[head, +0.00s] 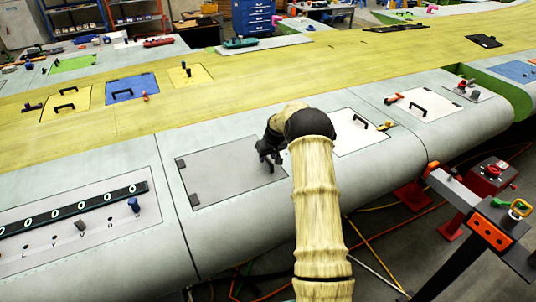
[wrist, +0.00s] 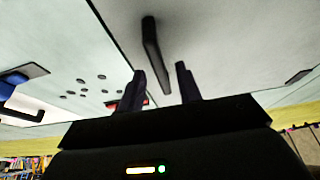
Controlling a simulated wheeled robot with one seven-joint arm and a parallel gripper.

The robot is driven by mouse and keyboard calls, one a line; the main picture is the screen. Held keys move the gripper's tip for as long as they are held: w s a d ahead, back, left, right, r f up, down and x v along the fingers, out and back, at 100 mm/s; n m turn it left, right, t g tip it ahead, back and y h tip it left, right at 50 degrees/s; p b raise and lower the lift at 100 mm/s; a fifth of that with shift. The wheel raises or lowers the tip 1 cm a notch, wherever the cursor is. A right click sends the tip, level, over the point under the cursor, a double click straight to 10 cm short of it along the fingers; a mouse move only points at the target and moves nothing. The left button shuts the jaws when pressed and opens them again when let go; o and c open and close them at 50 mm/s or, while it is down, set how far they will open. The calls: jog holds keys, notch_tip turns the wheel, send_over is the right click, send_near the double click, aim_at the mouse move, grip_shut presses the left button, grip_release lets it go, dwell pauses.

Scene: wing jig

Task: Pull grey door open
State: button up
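The grey door (head: 222,172) is a flat panel set in the pale wing skin, in the middle of the head view. It lies flush, with dark hinges on its left edge. Its black bar handle (wrist: 152,45) stands up in the wrist view. My gripper (head: 266,153) is at the door's right side, by the handle, which it partly hides in the head view. In the wrist view my two fingers (wrist: 161,82) are apart, with the handle's near end showing in the gap. I cannot tell whether the handle is fully between them; no grip shows.
A white door (head: 357,130) with a black handle lies just right of my arm. A red-and-grey stand (head: 470,205) is at right. Cables cross the floor below the wing.

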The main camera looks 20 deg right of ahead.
grip_shut()
jog(key=shift+r, duration=0.1)
